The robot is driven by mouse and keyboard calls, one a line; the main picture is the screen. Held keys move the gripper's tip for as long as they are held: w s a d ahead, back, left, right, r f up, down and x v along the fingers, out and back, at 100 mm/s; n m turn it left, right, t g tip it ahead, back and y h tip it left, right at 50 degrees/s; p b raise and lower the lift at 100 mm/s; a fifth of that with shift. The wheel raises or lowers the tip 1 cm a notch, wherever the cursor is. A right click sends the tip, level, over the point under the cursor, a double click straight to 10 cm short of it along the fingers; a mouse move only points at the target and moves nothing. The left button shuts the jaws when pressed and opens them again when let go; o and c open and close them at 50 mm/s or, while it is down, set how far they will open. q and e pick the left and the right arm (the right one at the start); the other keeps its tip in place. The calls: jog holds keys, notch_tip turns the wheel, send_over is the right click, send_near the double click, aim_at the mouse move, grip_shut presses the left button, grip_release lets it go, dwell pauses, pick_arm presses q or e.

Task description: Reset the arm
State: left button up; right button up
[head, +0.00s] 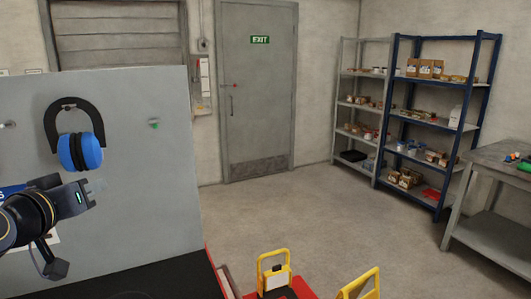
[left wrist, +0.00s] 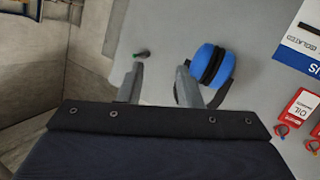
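My left gripper (head: 86,194) is in front of the grey panel (head: 180,200), just below the blue ear defenders (head: 80,151). In the left wrist view its two fingers (left wrist: 160,76) stand apart with bare panel between them, so it is open and empty. The ear defenders (left wrist: 209,64) hang by their black band and show just beyond the right finger there. I cannot tell whether the finger touches them. My right gripper is in neither view.
A small green-tipped peg (head: 154,124) sits on the panel. Yellow-handled items (head: 274,272) stand at the front. Shelves (head: 432,120) and a workbench (head: 495,180) stand right. The middle floor is clear.

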pick_arm(q)
jog(key=s+d+f+g+h, duration=0.1)
jog(key=s+d+f+g, duration=0.2)
jog(key=f, duration=0.6)
jog(key=s+d+f+m+g+h, duration=0.1)
jog(key=s+d+f+g+h, duration=0.1)
jog(key=s+d+f, duration=0.5)
jog(key=s+d+f+m+g+h, duration=0.1)
jog(key=s+d+f+g, duration=0.3)
jog(key=s+f, duration=0.6)
jog(key=shift+d+f+g+h, duration=0.4)
jog(key=shift+f+g, duration=0.1)
jog(key=shift+f, duration=0.2)
